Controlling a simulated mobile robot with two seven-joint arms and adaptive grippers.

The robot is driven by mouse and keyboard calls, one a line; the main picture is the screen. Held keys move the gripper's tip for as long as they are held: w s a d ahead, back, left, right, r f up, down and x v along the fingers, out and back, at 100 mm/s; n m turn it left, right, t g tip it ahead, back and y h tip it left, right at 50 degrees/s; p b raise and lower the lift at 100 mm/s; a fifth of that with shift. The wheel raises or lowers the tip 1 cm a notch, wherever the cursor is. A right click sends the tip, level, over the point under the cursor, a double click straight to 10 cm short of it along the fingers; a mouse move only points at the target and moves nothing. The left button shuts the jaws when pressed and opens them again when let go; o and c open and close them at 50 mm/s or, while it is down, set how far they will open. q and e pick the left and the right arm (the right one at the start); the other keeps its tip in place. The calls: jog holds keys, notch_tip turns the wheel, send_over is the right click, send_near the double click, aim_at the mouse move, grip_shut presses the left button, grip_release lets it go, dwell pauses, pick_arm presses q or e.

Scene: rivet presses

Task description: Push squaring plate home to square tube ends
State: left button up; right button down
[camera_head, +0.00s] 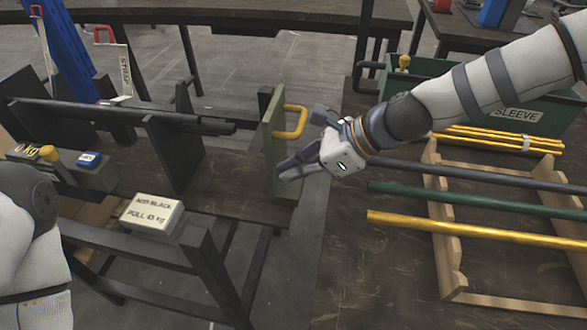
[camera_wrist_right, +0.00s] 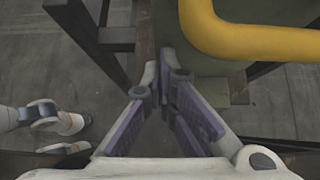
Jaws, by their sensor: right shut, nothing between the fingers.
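The squaring plate is an upright grey-green plate (camera_head: 268,135) with a yellow handle (camera_head: 297,122), standing at the right end of the dark bench. The plate and handle (camera_wrist_right: 250,38) also fill the upper right of the right wrist view. Black tubes (camera_head: 125,114) lie across upright dark supports left of the plate; a gap shows between their nearest end and the plate. My right gripper (camera_head: 283,172) is shut and empty, below the handle at the plate's lower right. Its closed fingers (camera_wrist_right: 160,80) show beside the plate; contact is unclear. My left gripper is outside the view.
A wooden rack (camera_head: 450,240) holds black, green and yellow tubes at the right. Behind it is a green bin labelled SLEEVE (camera_head: 460,95). A sign block (camera_head: 152,212) and a scale-like box (camera_head: 85,168) stand at the front left. Tabletop between plate and rack is clear.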

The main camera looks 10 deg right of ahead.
jog(key=w+a, duration=0.5)
jog(key=a, duration=0.7)
jog(key=shift+b, duration=0.45)
